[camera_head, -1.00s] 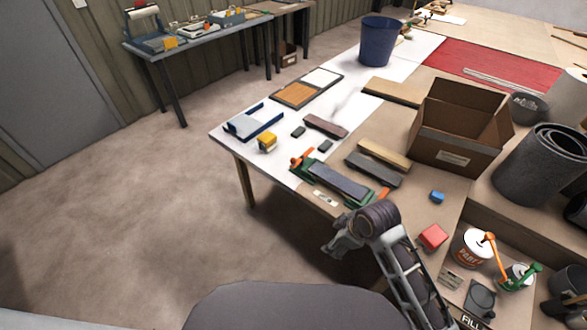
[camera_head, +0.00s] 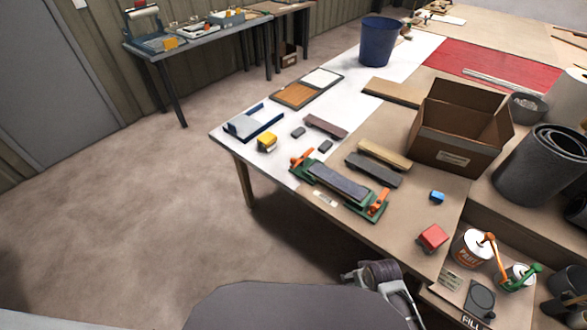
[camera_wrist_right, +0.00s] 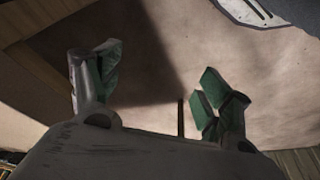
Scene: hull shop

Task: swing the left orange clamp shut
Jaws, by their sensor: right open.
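The left orange clamp (camera_head: 302,158) sits at the far left end of a green fixture (camera_head: 363,210) on the workbench; its orange handle sticks up at a slant. A long dark grey block (camera_head: 339,181) lies in the fixture. A second orange clamp (camera_head: 378,204) is at the right end. My right gripper (camera_head: 352,278) is beyond the bench's front edge, low in the head view and well apart from both clamps. In the right wrist view its green-padded fingers (camera_wrist_right: 158,82) are spread, with only floor between them. My left gripper is out of view.
Near the left clamp lie a yellow block (camera_head: 267,142), small dark blocks (camera_head: 325,146) and a brown block (camera_head: 326,126). A cardboard box (camera_head: 455,145) stands behind to the right. Floor is clear left of the bench.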

